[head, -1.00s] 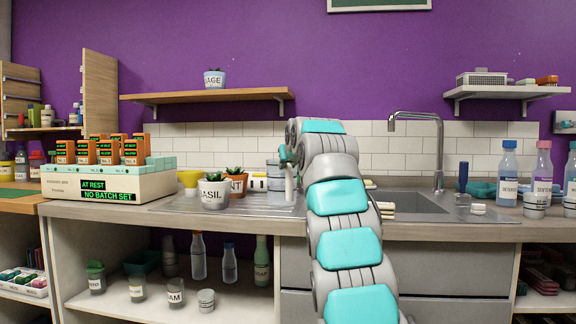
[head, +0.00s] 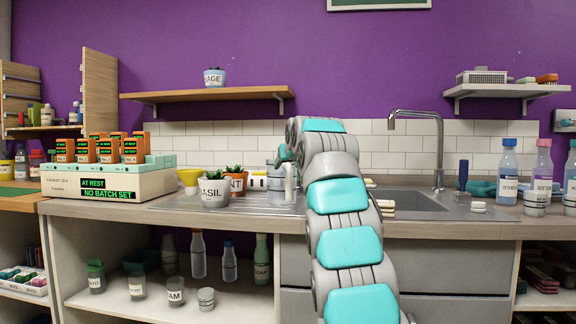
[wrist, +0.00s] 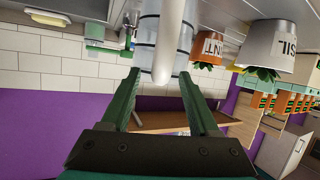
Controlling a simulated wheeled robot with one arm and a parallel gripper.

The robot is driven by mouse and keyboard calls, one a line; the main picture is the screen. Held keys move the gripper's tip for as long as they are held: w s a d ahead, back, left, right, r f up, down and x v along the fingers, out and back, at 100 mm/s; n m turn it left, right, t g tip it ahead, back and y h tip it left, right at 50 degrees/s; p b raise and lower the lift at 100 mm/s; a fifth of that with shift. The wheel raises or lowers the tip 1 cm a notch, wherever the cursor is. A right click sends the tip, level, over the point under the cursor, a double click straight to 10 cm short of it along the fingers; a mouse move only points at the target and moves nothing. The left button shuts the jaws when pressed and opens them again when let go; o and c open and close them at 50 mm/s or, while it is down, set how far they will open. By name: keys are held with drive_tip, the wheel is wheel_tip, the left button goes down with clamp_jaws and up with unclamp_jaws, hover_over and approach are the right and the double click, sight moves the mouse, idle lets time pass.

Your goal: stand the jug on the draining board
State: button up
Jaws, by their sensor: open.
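The jug (head: 274,182) is a pale grey banded cylinder with a white handle. In the head view my gripper (head: 284,153) is mostly hidden by my arm, beside the jug's upper part.
The sink (head: 410,202) and tap (head: 439,150) are to the right. A shelf (head: 210,96) hangs above. A batch machine (head: 110,180) sits further left.

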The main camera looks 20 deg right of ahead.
drive_tip(key=shift+b+v, duration=0.65)
drive_tip(key=shift+v, duration=3.2)
drive_tip(key=s+a+f+g+y, duration=0.1)
drive_tip(key=s+a+f+g, duration=0.25)
drive_tip(key=s+f, duration=0.4)
drive_tip(key=s+a+f+g+y+p, duration=0.15)
drive_tip(key=s+a+f, duration=0.3)
drive_tip(key=f, duration=0.55)
drive_tip(key=s+a+f+g, duration=0.3)
drive_tip(key=s+a+f, duration=0.2)
drive_tip(key=f, duration=0.4)
drive_tip(key=s+a+f+g, duration=0.2)
drive_tip(key=s+f, duration=0.5)
drive_tip(key=s, duration=0.3)
drive_tip(key=s+a+f+n+g, duration=0.1)
drive_tip(key=s+a+f+g, duration=0.1)
drive_tip(key=s+f, duration=0.5)
drive_tip(key=s+a+f+g, duration=0.3)
drive_tip(key=s+f, duration=0.4)
drive_tip(key=s, duration=0.7)
drive_tip(key=shift+s+a+n+y, duration=0.3)
drive_tip(key=shift+a+y, duration=0.05)
drive_tip(key=shift+a, duration=0.05)
